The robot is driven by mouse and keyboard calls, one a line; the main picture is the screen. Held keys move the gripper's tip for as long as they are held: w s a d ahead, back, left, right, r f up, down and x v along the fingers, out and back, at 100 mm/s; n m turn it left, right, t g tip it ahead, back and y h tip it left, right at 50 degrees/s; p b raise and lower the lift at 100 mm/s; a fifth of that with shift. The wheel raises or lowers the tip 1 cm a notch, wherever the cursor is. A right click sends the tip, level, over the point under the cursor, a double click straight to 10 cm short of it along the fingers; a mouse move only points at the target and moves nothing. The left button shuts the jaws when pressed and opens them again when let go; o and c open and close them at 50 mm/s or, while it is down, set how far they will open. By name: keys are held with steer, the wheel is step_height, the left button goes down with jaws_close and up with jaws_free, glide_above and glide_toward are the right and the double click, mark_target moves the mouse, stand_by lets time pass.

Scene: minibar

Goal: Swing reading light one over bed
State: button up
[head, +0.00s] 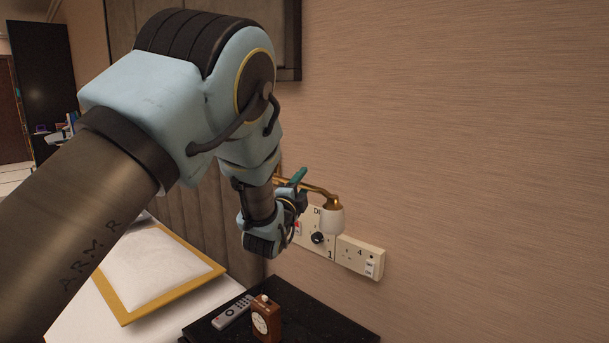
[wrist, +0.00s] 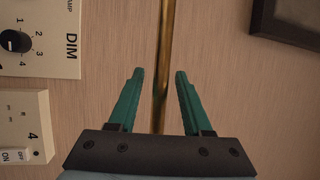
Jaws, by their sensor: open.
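In the wrist view the brass arm (wrist: 165,45) runs up the picture and appears between my two green fingers. My gripper (wrist: 160,72) is open, with a finger on either side of the arm and a gap to each. How deep the arm sits between the fingers is hard to tell. In the head view my gripper (head: 298,178) is beside the brass arm, and my wrist hides the light's left part.
A black bedside table (head: 300,310) holds a remote (head: 232,312) and a brown box (head: 266,322). A bed pillow (head: 150,265) lies left.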

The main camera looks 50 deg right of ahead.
steer(key=shift+x, duration=0.8)
jaws_close()
stand_by(1.0)
